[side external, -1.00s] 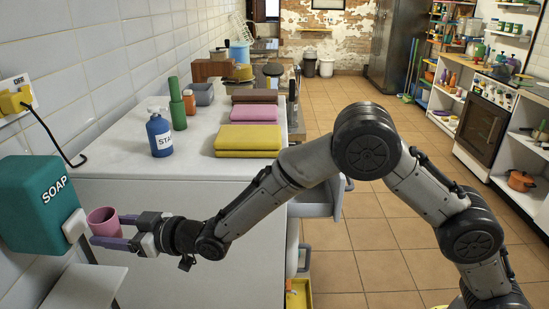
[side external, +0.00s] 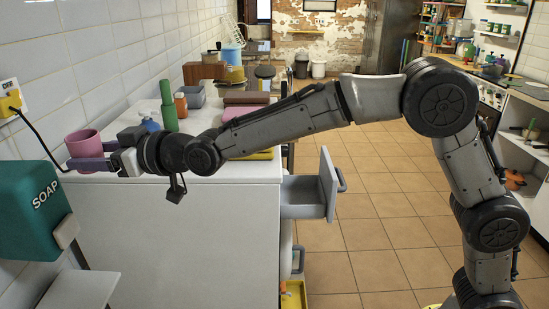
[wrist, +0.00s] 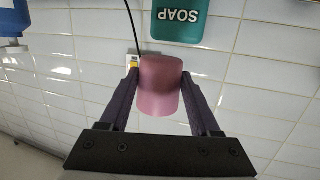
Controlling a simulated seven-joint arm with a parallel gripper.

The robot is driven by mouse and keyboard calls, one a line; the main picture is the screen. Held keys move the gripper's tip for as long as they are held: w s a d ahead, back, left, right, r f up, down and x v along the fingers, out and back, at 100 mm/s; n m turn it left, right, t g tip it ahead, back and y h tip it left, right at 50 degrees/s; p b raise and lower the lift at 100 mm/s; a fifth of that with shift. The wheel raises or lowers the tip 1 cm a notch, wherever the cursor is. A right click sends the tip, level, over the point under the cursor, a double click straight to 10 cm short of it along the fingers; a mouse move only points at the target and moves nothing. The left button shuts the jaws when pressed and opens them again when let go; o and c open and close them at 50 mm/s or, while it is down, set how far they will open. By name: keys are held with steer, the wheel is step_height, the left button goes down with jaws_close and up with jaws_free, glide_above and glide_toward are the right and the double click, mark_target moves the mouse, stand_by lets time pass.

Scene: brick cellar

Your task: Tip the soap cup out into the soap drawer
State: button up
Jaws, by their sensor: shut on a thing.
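A pink cup (side external: 84,146) is held between the purple fingers of my gripper (side external: 91,163), at the left above the white counter's near edge. It looks upright in the side view. The wrist view also shows the cup (wrist: 161,85) between both fingers; its inside is hidden in both views. The soap drawer seems to be the open grey drawer (side external: 318,190) sticking out from the right side of the white cabinet, well to the right of my gripper, below my arm.
A teal soap dispenser (side external: 32,208) hangs on the tiled wall at the left, with a small white shelf (side external: 80,290) below. A yellow plug (side external: 11,102) with a black cord is above it. Green and orange bottles (side external: 181,106) and folded towels stand on the counter. The tiled floor (side external: 375,235) is clear.

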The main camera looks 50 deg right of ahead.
steer(key=s+d+r+m+t+h, duration=0.1)
steer(key=s+d+m+h, duration=0.15)
steer(key=d, duration=0.75)
steer(key=s+d+r+m+t+h, duration=0.1)
steer(key=d+m+h, duration=0.15)
steer(key=d, duration=0.65)
steer(key=s+d+f+m+h, duration=0.1)
steer(key=s+d+m+h, duration=0.15)
steer(key=d, duration=0.45)
steer(key=s+d+f+m+h, duration=0.15)
steer(key=s+d+h, duration=0.25)
steer(key=d, duration=0.4)
steer(key=shift+n, duration=0.3)
steer(key=shift+a+f, duration=0.2)
steer(key=shift+f, duration=2.35)
steer(key=shift+d+r, duration=0.1)
steer(key=shift+d, duration=0.05)
steer(key=d+m, duration=0.1)
steer(key=m, duration=0.1)
steer(key=d+m+y, duration=0.1)
steer(key=d+m, duration=0.1)
steer(key=d+r+m+y+b, duration=0.1)
steer(key=m, duration=0.1)
steer(key=shift+d+g, duration=0.4)
